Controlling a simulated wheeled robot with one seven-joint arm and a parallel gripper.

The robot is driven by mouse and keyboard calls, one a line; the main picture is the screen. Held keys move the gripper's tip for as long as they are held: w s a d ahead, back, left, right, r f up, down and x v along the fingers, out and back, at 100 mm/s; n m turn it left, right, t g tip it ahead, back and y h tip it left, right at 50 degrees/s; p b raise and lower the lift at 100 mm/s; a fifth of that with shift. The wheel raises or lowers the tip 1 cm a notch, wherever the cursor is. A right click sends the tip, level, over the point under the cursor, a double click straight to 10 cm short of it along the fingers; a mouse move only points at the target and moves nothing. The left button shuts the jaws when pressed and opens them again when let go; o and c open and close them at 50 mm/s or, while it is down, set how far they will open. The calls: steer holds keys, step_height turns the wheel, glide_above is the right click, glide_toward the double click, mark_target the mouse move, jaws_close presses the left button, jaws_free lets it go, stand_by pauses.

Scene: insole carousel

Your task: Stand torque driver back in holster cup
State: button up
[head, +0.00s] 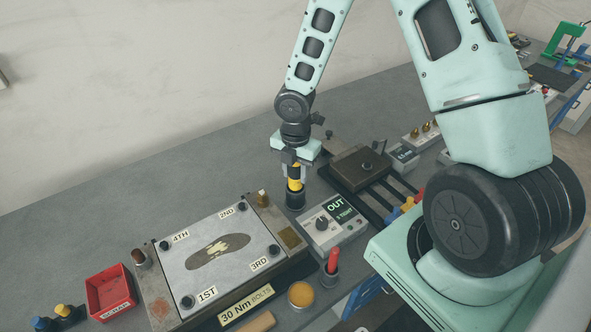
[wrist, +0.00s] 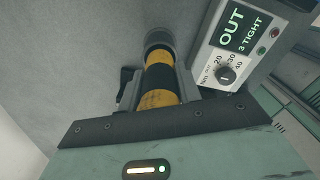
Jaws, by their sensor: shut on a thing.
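My gripper (head: 293,168) points down at the middle of the bench, shut on the yellow-and-black banded torque driver (head: 294,183). The driver is upright in the head view. In the wrist view the driver (wrist: 160,80) runs between the fingers. A dark round cup (head: 295,200), which looks like the holster cup, is at the driver's lower end; its grey rim shows in the wrist view (wrist: 158,38). The driver's lower tip is hidden, and I cannot tell whether it is fully seated.
The torque display box (head: 333,225), reading OUT, 3 TIGHT, stands close right of the cup. The plate fixture (head: 220,252) with corner bolts is at the front left. A red-handled tool (head: 333,261), an amber pot (head: 301,294) and a red tray (head: 108,290) stand nearer.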

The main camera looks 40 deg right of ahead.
steer(key=shift+f+b, duration=0.55)
steer(key=shift+f, duration=0.3)
steer(key=o, duration=1.1)
steer(key=shift+o, duration=0.2)
steer(key=shift+r, duration=0.1)
step_height(320, 180, up, 17)
steer(key=p, duration=0.1)
steer(key=shift+p, duration=0.4)
steer(key=shift+r, duration=0.1)
